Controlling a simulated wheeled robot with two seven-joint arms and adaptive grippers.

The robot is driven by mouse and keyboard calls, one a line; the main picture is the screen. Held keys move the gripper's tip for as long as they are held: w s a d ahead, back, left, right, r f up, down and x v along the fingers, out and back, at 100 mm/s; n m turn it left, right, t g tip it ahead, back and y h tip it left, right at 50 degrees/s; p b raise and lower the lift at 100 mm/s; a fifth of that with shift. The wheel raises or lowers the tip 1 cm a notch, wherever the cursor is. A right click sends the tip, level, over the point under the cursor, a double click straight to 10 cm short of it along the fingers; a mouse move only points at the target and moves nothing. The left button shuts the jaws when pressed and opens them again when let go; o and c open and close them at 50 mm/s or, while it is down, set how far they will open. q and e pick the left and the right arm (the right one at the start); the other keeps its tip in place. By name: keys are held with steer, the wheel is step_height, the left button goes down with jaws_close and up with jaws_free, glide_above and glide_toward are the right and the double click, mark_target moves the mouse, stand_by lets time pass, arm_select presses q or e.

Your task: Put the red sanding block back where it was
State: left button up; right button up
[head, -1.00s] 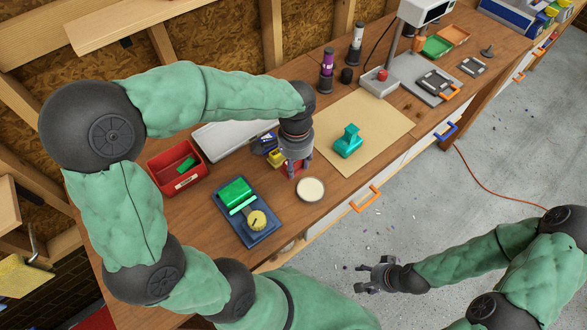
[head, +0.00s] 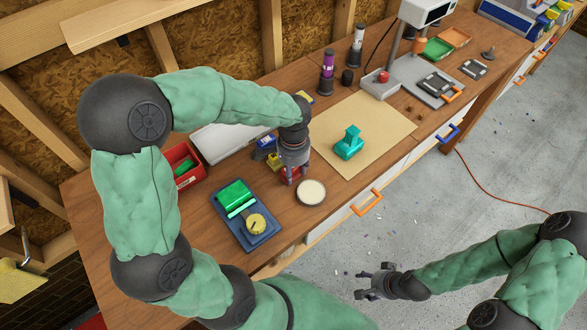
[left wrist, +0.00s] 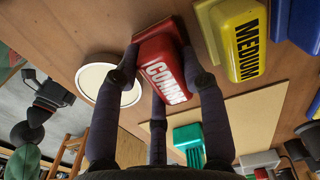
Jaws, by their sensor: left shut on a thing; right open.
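The red sanding block (left wrist: 168,72), with white lettering partly covered by a finger, is between the fingers of my left gripper (head: 291,181). That gripper is shut on it, pointing down at the wooden bench. In the head view the fingers hide most of the red block (head: 291,173). I cannot tell whether it touches the bench. A yellow block marked MEDIUM (left wrist: 242,40) stands close beside it, with a blue block (left wrist: 297,22) beyond. My right gripper (head: 366,281) is open and empty above the floor, off the bench.
A round white-topped thing (head: 311,192) sits close to the left gripper at the bench front. A blue tray (head: 262,232) with a green block and a red bin (head: 184,164) are to the left. A tan sheet (head: 375,120) bearing a teal object (head: 349,144) is to the right.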

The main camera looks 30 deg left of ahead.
arm_select(q)
steer(key=o, duration=1.1)
steer(key=shift+f, duration=0.15)
step_height(320, 180, up, 12)
steer(key=p, duration=0.3)
steer(key=shift+r+p, duration=0.2)
steer(key=shift+p, duration=0.15)
